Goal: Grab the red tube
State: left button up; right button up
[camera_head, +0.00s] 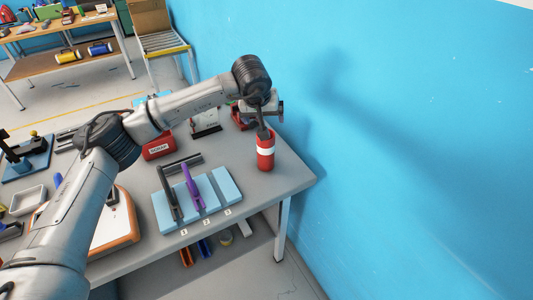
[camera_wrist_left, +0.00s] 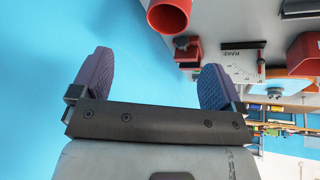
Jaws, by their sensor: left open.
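The red tube (camera_head: 265,156), with a white band, stands upright near the table's right edge by the blue wall. Its hollow open end shows at the top of the left wrist view (camera_wrist_left: 168,14), beyond the fingers and not between them. My left gripper (camera_head: 269,117) is above and close to the tube's top in the head view, with a dark finger overlapping its rim. In the left wrist view the two purple-grey fingers (camera_wrist_left: 158,62) are wide apart with nothing between them. My right gripper is in neither view.
A light blue stand (camera_head: 211,193) with a black tool and a purple tool (camera_head: 193,188) lies left of the tube. A red box (camera_head: 158,147) is behind it. The blue wall (camera_head: 400,150) is close on the right. Bare grey tabletop lies in front of the tube.

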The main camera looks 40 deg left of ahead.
pick_arm(q)
jog(key=m, duration=0.1)
jog(key=m+b, duration=0.1)
jog(key=b, duration=0.1)
send_over(266, 151)
jog(key=w+a, duration=0.1)
notch_tip(266, 151, down, 8)
jog(key=f, duration=0.1)
jog(key=w+f, duration=0.1)
jog(key=a+f+b, duration=0.1)
jog(key=shift+w+f+g, duration=0.15)
jog(key=shift+f+g, duration=0.15)
jog(key=shift+x, duration=0.8)
jog(key=shift+w, duration=0.1)
jog(key=shift+r, duration=0.1)
jog(key=c, duration=1.2)
